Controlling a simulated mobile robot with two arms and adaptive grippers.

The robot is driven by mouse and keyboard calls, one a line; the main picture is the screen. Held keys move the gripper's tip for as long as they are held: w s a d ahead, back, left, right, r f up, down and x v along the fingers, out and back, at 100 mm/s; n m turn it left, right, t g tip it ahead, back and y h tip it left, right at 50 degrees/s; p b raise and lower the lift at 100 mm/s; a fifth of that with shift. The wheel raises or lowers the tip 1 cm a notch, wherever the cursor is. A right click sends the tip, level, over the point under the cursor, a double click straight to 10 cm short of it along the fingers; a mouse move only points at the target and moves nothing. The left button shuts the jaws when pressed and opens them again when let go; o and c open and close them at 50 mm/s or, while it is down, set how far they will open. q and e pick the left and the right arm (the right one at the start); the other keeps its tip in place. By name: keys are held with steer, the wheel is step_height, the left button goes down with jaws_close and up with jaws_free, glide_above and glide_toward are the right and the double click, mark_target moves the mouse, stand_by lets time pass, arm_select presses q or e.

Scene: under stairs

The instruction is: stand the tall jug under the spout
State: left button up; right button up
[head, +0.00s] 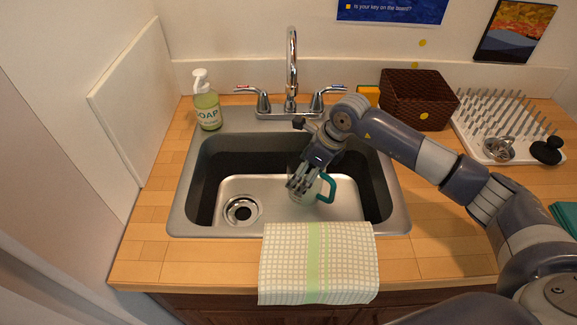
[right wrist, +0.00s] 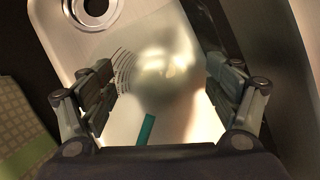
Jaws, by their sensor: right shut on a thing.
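The tall jug (head: 330,188), clear with a teal handle, is in the sink basin, right of the drain. My right gripper (head: 298,186) is shut on it from above and covers much of its body. In the right wrist view the jug (right wrist: 147,129) shows as a blurry clear body with dark measuring marks and its teal handle between the fingers (right wrist: 160,80). I cannot tell whether its base touches the basin floor. The chrome spout (head: 292,65) rises behind the basin, above the jug in the picture. My left gripper is not in view.
The sink (head: 185,205) has its drain (head: 241,210) at the left. A tap handle flanks the spout on each side. A soap bottle (head: 207,108) stands back left; a checked towel (head: 318,262) hangs over the front edge. A brown basket (head: 415,98) and drying rack (head: 480,115) stand right.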

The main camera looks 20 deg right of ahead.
mark_target(288, 168)
steer(key=shift+w+a+r, duration=0.1)
steer(key=shift+w+a, duration=0.4)
steer(key=shift+a, duration=0.1)
steer(key=shift+w+a+r+p, duration=0.1)
steer(key=shift+w+a+p, duration=0.45)
steer(key=shift+w+a, duration=0.35)
steer(key=shift+s+a+f+p, duration=0.1)
steer(key=shift+a+f+p, duration=0.05)
steer(key=shift+f+p, duration=0.2)
steer(key=shift+f, duration=0.4)
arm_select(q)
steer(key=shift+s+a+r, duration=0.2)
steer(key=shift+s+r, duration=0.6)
arm_select(e)
steer(key=shift+f+b, duration=0.2)
steer(key=shift+b, duration=0.1)
steer(key=o, duration=1.5)
steer(key=shift+c, duration=0.2)
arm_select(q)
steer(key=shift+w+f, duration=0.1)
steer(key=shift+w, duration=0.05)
